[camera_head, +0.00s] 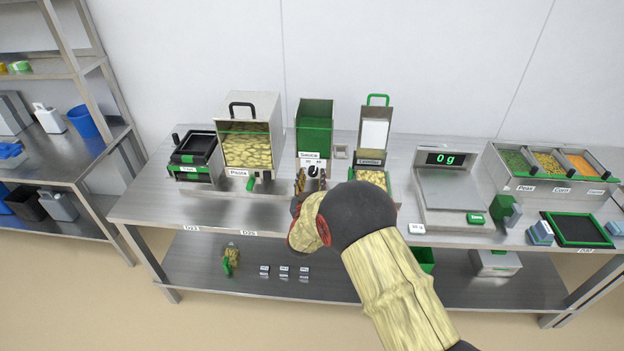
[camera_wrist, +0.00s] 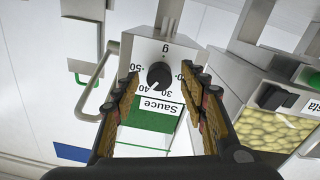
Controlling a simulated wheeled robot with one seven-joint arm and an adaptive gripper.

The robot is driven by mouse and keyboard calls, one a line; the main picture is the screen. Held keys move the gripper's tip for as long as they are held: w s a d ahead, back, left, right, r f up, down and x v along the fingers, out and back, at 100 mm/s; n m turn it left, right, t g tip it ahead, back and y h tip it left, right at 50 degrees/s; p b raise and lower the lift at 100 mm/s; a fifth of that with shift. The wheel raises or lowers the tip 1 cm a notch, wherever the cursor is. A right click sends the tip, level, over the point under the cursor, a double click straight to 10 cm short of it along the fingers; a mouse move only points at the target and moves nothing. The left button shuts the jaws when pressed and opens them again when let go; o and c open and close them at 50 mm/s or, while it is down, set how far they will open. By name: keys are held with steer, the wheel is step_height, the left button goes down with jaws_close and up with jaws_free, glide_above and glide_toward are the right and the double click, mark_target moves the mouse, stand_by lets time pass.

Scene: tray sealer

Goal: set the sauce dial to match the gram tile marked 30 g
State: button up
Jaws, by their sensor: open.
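The sauce dispenser (camera_head: 314,128) is a green hopper on a metal body at the back of the table. Its black dial knob (camera_wrist: 159,75) faces me in the wrist view, where the panel appears upside down. Numbers from 20 to 50 ring the knob; a pale mark on it seems to point near 40. My gripper (camera_head: 311,182) is open in front of the panel, with fingers (camera_wrist: 162,98) either side of the dial and apart from it.
The pasta bin (camera_head: 249,110) and a green-handled bin (camera_head: 375,130) flank the dispenser closely. A scale display (camera_head: 447,159) reads 0 g on the right. Several small tiles (camera_head: 284,268) lie on the lower shelf. Vegetable bins (camera_head: 520,185) stand at far right.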

steer(key=shift+c, duration=1.1)
jaws_close()
